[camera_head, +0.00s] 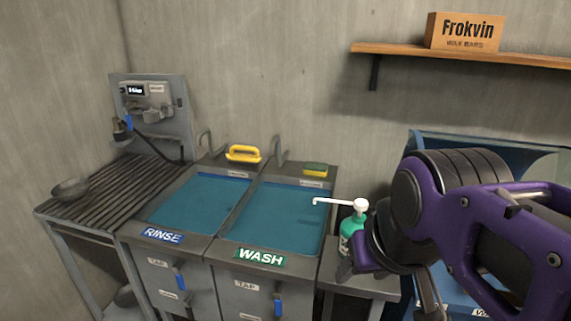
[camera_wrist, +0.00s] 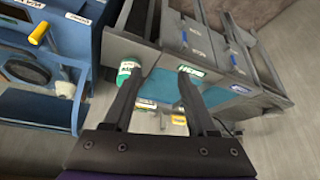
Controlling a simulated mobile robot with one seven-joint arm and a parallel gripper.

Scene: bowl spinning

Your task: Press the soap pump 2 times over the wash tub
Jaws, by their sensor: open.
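The soap pump is a green bottle (camera_head: 353,226) with a white head and a long thin nozzle. It stands just right of the wash tub, and its nozzle points left over the tub's edge. Part of it is hidden behind my purple arm in the head view. The wash tub (camera_head: 282,214) holds blue-green water and bears a green WASH sign (camera_head: 260,257). In the wrist view my gripper (camera_wrist: 158,76) is open, with nothing between its fingers. The green bottle (camera_wrist: 127,69) shows there behind the left finger's tip, partly covered; contact cannot be told.
The rinse tub (camera_head: 200,199) is left of the wash tub, beside a ribbed drainboard (camera_head: 105,195) with a bowl (camera_head: 70,188). A yellow-handled brush (camera_head: 243,153) and a sponge (camera_head: 316,169) lie at the back rim. A shelf (camera_head: 400,50) holds a box (camera_head: 465,31).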

